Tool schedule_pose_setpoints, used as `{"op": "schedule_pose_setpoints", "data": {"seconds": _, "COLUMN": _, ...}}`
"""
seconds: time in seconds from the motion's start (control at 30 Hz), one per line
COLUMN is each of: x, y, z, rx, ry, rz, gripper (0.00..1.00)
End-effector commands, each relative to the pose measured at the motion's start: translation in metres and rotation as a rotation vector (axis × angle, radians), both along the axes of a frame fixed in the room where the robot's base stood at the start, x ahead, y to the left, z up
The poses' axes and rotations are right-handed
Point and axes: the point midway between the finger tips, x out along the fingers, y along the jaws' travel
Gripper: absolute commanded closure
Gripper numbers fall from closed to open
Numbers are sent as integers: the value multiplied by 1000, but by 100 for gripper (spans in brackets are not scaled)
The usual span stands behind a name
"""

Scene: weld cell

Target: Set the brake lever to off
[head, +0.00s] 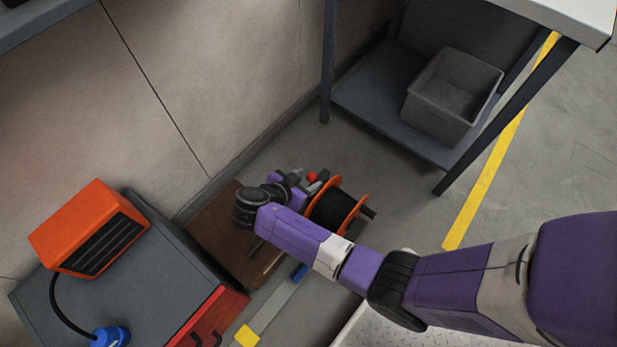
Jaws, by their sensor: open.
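A cable reel with orange flanges and dark cable (330,211) stands low near the wall, on or beside a brown board. A small red knob (311,177) shows at the reel's far side; it looks like the end of the brake lever, but the lever's shaft and setting cannot be made out. My gripper (297,182) is open, just left of the red knob and close to it. Whether it touches the knob cannot be told. My own arm hides part of the reel and the floor in front of it.
A grey cabinet (125,265) with red drawers stands at lower left, bearing an orange box (88,230) and a blue object (110,337). A table with a lower shelf (375,108) holds a grey bin (452,95). Floor between reel and table is clear.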

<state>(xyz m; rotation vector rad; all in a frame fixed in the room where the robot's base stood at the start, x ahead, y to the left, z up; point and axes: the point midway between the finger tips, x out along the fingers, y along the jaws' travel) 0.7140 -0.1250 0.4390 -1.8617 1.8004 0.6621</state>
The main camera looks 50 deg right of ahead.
Motion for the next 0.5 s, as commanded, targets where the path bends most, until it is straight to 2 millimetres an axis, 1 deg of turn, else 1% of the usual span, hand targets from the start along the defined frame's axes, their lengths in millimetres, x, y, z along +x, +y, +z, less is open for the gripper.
{"op": "schedule_pose_setpoints", "data": {"seconds": 0.03, "x": 1, "y": 7, "z": 7, "rx": 0, "ry": -2, "rz": 5, "gripper": 50}}
{"op": "schedule_pose_setpoints", "data": {"seconds": 0.1, "x": 1, "y": 16, "z": 15, "rx": 0, "ry": -3, "rz": 4, "gripper": 50}}
{"op": "schedule_pose_setpoints", "data": {"seconds": 0.3, "x": 0, "y": 40, "z": 34, "rx": 1, "ry": -3, "rz": 2, "gripper": 50}}
{"op": "schedule_pose_setpoints", "data": {"seconds": 0.5, "x": -2, "y": 51, "z": 41, "rx": 1, "ry": -1, "rz": 0, "gripper": 50}}
